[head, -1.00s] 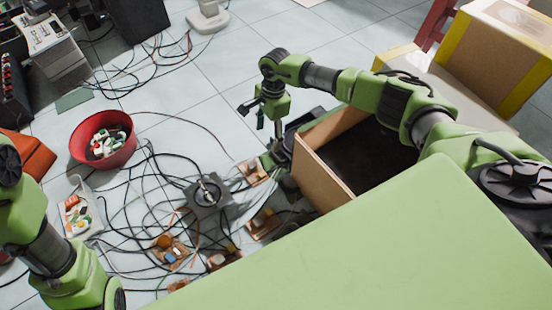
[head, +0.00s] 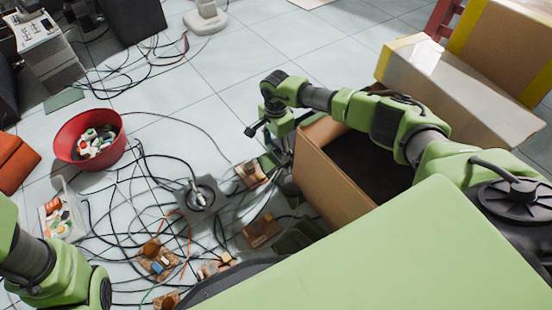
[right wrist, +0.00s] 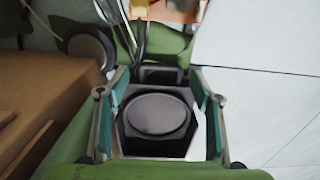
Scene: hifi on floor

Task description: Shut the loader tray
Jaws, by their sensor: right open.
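I cannot make out the loader tray for certain in either view. In the head view my right arm reaches over an open brown box, and my right gripper (head: 278,150) hangs beyond its far left edge, its fingers partly hidden. In the right wrist view the right gripper (right wrist: 158,95) is open, with its two teal-padded fingers apart. A black part with a round grey disc (right wrist: 158,114) shows between them. I cannot tell whether anything touches the fingers. My left arm shows at the lower left of the head view, with its gripper out of the picture.
The brown box (head: 318,185) stands close to my right arm. Tangled cables, small circuit boards (head: 262,230) and a grey plate with a metal part (head: 201,194) lie on the floor. A red bowl (head: 68,142) stands left. Tiled floor is clear at the upper middle.

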